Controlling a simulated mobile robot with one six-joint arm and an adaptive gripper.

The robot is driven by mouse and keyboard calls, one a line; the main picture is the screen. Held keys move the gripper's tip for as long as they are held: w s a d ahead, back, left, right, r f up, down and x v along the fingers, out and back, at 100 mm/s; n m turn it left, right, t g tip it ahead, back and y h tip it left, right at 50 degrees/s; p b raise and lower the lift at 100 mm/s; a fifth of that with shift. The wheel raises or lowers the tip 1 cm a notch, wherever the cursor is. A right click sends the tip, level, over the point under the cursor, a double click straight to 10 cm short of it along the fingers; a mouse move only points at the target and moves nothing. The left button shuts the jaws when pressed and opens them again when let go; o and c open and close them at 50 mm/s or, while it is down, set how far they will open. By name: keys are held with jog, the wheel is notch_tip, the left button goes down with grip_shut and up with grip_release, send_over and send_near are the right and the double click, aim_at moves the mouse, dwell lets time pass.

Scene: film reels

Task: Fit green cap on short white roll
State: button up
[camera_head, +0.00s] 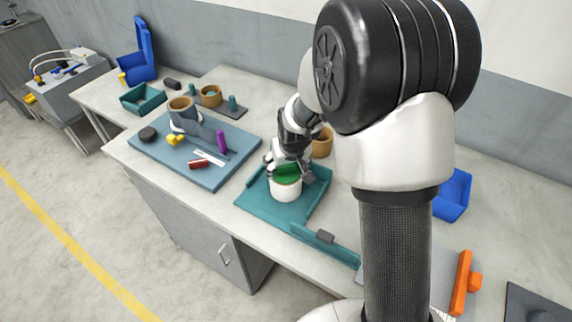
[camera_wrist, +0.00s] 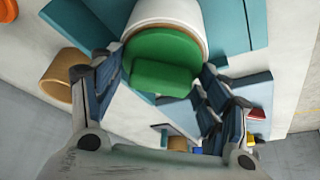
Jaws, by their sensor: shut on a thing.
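The short white roll (camera_head: 285,189) stands upright on the teal tray (camera_head: 262,204). Its white side also shows at the top of the wrist view (camera_wrist: 168,12). The green cap (camera_head: 289,170) is at the roll's top end. In the wrist view the green cap (camera_wrist: 162,55) has a raised block-shaped grip and lies within the roll's rim outline; I cannot tell whether it is fully seated. My gripper (camera_head: 291,165) is above the roll, shut on the green cap, with a finger on each side of it in the wrist view. The fingers hide part of the cap in the head view.
A tan ring-shaped roll (camera_head: 322,143) stands just behind my gripper. A blue-grey board (camera_head: 190,168) with several tools and a tan-topped roll (camera_head: 182,106) lies to the left. A blue bin (camera_head: 453,194) is at the right, past my arm. A teal strip (camera_head: 325,246) lies at the front.

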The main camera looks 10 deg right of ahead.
jog(key=shift+f, duration=0.15)
jog(key=o, duration=0.8)
jog(key=shift+c, duration=0.2)
jog(key=p+v, duration=0.6)
jog(key=v, duration=0.5)
jog(key=shift+p, duration=0.4)
jog(key=s+r, duration=1.5)
jog(key=s, duration=1)
jog(key=shift+s+r+b, duration=0.2)
jog(key=shift+s+b, duration=0.1)
jog(key=shift+s, duration=0.1)
